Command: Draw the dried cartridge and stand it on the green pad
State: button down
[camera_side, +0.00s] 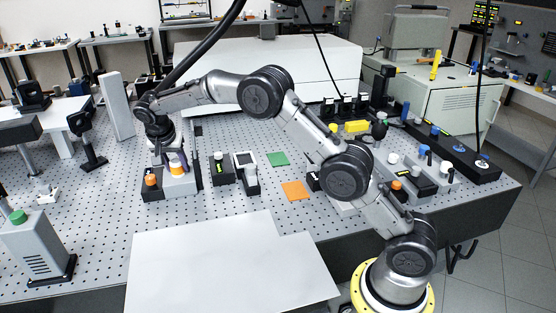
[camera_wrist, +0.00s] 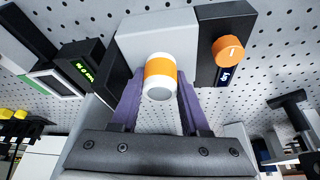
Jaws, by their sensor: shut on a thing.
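The cartridge, white with an orange band (camera_side: 177,169), is upright at the grey block (camera_side: 181,186) on the left of the perforated table. In the wrist view the cartridge (camera_wrist: 159,70) lies between the purple fingers of my gripper (camera_wrist: 158,88). My gripper (camera_side: 174,157) is shut on it from above. The cartridge's lower end is not clear, so I cannot tell whether it sits in the block or just above it. The green pad (camera_side: 278,159) lies flat and bare on the table, to the right of the block.
A black unit with an orange knob (camera_side: 151,181) adjoins the grey block. Black devices (camera_side: 221,168) (camera_side: 246,172) stand between the block and the green pad. An orange pad (camera_side: 295,190) lies in front of the green one. A white panel (camera_side: 215,265) fills the front.

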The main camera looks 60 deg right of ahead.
aim_at(176, 161)
jog(key=shift+r, duration=3.6)
jog(key=shift+r, duration=0.1)
